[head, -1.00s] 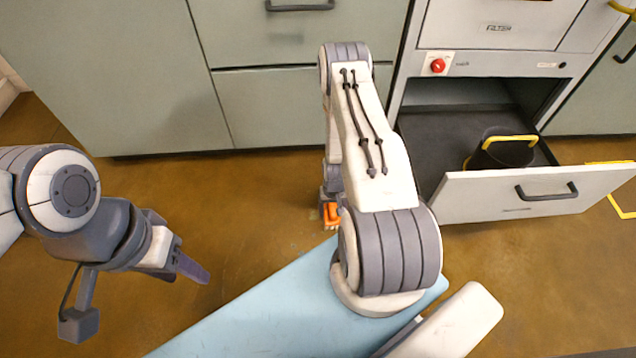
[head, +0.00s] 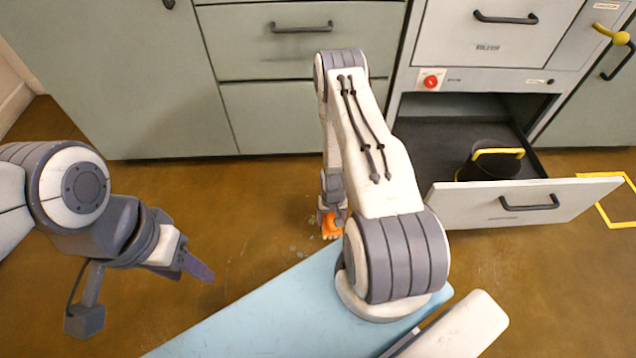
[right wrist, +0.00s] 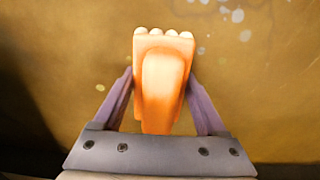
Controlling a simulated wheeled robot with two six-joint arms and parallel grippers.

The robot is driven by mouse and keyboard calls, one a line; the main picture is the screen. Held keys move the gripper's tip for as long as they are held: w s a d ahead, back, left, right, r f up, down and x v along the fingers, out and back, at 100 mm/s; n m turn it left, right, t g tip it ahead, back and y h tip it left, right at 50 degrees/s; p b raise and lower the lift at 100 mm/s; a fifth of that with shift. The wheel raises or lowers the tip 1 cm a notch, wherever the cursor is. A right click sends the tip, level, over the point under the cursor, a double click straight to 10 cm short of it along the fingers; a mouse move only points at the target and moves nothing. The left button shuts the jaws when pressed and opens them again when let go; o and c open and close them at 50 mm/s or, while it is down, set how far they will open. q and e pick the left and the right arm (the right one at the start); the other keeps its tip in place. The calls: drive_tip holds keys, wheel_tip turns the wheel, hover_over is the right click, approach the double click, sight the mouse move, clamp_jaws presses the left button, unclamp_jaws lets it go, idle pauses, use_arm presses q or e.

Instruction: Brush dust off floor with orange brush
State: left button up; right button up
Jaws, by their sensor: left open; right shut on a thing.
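The orange brush (right wrist: 160,85) is in my right gripper (right wrist: 158,100), whose two fingers press on its sides in the right wrist view. Its pale bristle tufts point away from the gripper, over the brown floor (right wrist: 75,40). In the head view the brush (head: 331,226) shows low by the floor, below my right arm, which hides most of that gripper. Pale dust flecks (right wrist: 237,15) lie on the floor just beyond and right of the bristles. Whether the bristles touch the floor I cannot tell. My left gripper (head: 195,266) is open and empty above the floor at left.
Grey-green cabinets (head: 290,118) line the back. At the right a drawer (head: 525,203) stands pulled out, with a dark bin with a yellow handle (head: 496,153) in it. A yellow floor marking (head: 605,215) lies beyond it. Floor at left is clear.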

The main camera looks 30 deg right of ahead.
sight(332, 215)
drive_tip(key=shift+r+p, duration=1.05)
drive_tip(key=shift+r, duration=0.45)
